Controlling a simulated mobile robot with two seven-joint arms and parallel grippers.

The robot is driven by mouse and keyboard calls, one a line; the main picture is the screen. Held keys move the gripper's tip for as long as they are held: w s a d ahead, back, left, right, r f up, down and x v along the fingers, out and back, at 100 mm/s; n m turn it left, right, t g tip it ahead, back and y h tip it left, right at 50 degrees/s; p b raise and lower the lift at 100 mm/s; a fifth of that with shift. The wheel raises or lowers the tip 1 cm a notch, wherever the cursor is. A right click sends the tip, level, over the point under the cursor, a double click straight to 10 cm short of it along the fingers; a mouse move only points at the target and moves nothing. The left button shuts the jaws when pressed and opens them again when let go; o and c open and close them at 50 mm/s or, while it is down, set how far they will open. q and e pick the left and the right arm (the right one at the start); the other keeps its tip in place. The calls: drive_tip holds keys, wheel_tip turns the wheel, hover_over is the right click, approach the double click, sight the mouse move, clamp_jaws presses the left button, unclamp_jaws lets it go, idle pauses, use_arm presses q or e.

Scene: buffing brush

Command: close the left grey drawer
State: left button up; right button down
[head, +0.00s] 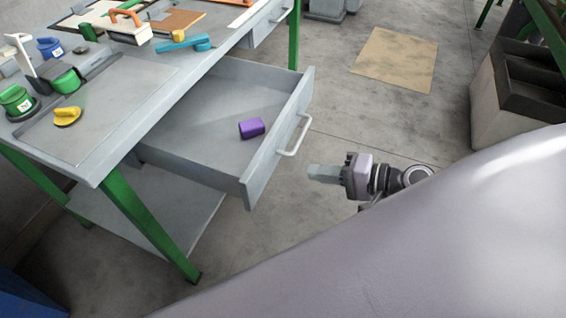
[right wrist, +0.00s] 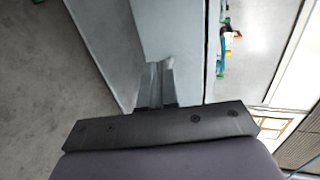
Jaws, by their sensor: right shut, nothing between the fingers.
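The left grey drawer (head: 205,130) is pulled well out from under the workbench in the head view. Its front panel (head: 279,140) has a pale bar handle (head: 294,137). A purple block-like item (head: 251,128) lies inside the drawer. My right gripper (head: 316,173) is shut and empty, just to the right of the drawer front, with a gap to the handle in the head view. The right wrist view shows its fingers (right wrist: 155,85) close to grey panels; whether they touch cannot be told. My left gripper is in no view.
The grey workbench (head: 135,90) on green legs holds several brushes, tins and tools. Another drawer (head: 265,22) sits farther back. A tan sheet (head: 396,58) lies on the floor, and a dark-topped bin (head: 535,85) stands at right.

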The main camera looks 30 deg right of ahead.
sight(270, 164)
drive_tip(key=x, duration=0.7)
drive_tip(key=shift+w+a+r+p, duration=0.1)
drive_tip(key=shift+w+r+p, duration=0.05)
drive_tip(key=shift+r+p, duration=0.25)
drive_tip(key=shift+w+a+f, duration=0.1)
drive_tip(key=shift+w+a, duration=0.3)
drive_tip(key=shift+w, duration=0.05)
drive_tip(key=shift+w+a, duration=0.1)
